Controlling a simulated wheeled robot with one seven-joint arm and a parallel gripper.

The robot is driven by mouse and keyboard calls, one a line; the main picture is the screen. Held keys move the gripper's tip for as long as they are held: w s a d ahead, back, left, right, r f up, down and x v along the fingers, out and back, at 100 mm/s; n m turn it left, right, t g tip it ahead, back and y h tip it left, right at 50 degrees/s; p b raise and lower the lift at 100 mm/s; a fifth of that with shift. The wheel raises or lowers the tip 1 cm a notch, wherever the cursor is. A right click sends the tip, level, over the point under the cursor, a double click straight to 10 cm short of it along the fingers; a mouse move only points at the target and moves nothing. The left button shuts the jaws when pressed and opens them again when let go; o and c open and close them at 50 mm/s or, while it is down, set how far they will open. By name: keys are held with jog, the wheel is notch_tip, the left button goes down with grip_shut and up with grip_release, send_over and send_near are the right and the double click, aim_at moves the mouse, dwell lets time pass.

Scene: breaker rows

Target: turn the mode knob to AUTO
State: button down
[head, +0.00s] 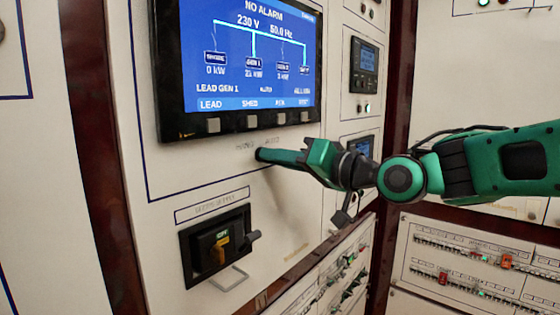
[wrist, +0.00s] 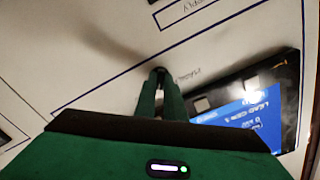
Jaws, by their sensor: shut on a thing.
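The mode knob (wrist: 159,70) is a small dark knob on the white panel below the blue screen. In the wrist view it sits between the tips of my gripper (wrist: 158,82), which is shut on it. In the head view my green gripper (head: 262,155) reaches in from the right and its tips touch the panel at the knob. The fingers hide the knob there. Small lettering shows just above the tips, too blurred to read surely. Which way the knob points cannot be told.
Above is a screen (head: 250,55) reading NO ALARM, with a row of grey buttons (head: 252,121) under it. Breaker rows (head: 470,265) stand at the lower right. The white panel left of my gripper is clear.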

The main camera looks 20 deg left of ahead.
jog(key=shift+w+r, duration=0.1)
jog(key=c, duration=1.8)
grip_release()
jog(key=shift+c, duration=0.2)
jog(key=v, duration=1.1)
jog(key=shift+a, duration=0.1)
